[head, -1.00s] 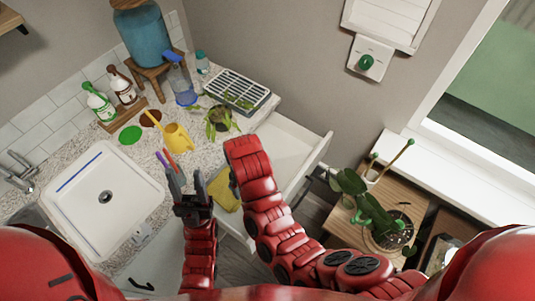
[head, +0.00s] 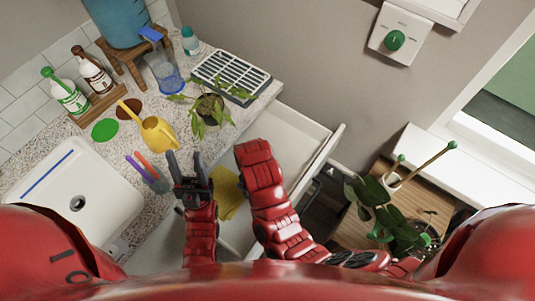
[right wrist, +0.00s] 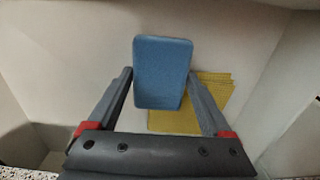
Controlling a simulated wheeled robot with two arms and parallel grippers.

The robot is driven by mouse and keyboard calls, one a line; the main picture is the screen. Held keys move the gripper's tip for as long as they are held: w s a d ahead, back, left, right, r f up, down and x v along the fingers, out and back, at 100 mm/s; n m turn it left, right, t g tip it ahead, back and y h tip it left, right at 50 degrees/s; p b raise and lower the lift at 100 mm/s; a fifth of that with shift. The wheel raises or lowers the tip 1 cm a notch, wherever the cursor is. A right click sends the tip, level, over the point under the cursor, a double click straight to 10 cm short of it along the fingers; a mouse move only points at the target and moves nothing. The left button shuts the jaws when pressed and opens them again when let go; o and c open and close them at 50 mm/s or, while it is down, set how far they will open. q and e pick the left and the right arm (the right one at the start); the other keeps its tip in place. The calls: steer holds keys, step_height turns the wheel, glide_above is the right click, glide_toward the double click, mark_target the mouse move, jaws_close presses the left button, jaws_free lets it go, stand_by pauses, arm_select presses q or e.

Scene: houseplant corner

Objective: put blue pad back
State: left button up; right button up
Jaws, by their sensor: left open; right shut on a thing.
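The blue pad (right wrist: 163,72) shows in the right wrist view, between the fingers of my right gripper (right wrist: 160,78), which is shut on it. The pad is above the pale floor of the open drawer (head: 290,128); I cannot tell whether it touches it. A yellow cloth (right wrist: 213,91) lies in the drawer, partly behind the pad, and shows in the head view (head: 228,192) between my arms. In the head view my right arm hides the right gripper and the pad. My left gripper (head: 186,162) is open and empty near the counter's front edge.
On the counter stand a yellow watering can (head: 158,134), a potted plant (head: 208,106), a slatted tray (head: 232,75) and spray bottles (head: 68,95). A plant table (head: 352,232) stands at right.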

steer(key=w+b, duration=0.1)
steer(key=w, duration=0.1)
steer(key=w+d+b, duration=0.1)
steer(key=w, duration=0.1)
steer(key=w+d+f+b, duration=0.1)
steer(key=w, duration=0.3)
steer(key=w+d+p, duration=0.1)
steer(key=w, duration=0.3)
steer(key=shift+w+d+r, duration=0.1)
steer(key=shift+d, duration=0.2)
steer(key=shift+w+d+p, duration=0.2)
steer(key=shift+w+p, duration=0.25)
steer(key=shift+w, duration=0.35)
steer(key=shift+w+d+f, duration=0.15)
steer(key=shift+w+f, duration=0.15)
steer(key=shift+w, duration=0.3)
steer(key=shift+s+d+f+p, duration=0.1)
steer(key=shift+s+f+p, duration=0.05)
steer(key=shift+f+p, duration=0.65)
steer(key=shift+f, duration=0.95)
